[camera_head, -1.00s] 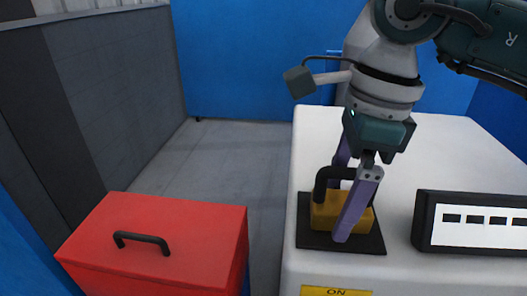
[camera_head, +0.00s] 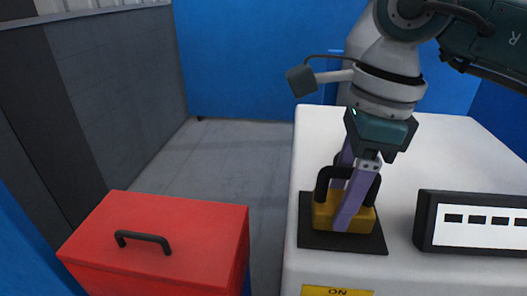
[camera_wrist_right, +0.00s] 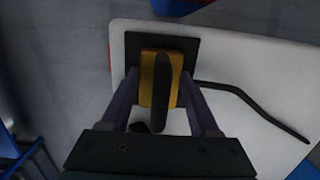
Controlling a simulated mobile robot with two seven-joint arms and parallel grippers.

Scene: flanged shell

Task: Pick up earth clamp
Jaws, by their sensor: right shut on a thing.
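The earth clamp (camera_head: 325,214) has a yellow body and a black arched handle. It sits on a black square pad (camera_head: 318,240) on the white table. My right gripper (camera_head: 345,222) comes down from above with its purple fingers on either side of the clamp's yellow body and is shut on it. In the right wrist view the clamp (camera_wrist_right: 147,88) lies between the two fingers, its black handle running along the middle. The near finger hides part of the clamp in the head view. My left gripper is not in view.
A red box (camera_head: 160,245) with a black handle stands at the lower left. A black-framed panel (camera_head: 478,231) with dark slots lies on the white table (camera_head: 450,150) at the right. In the wrist view a black cable (camera_wrist_right: 250,98) lies beside the clamp. The table behind is clear.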

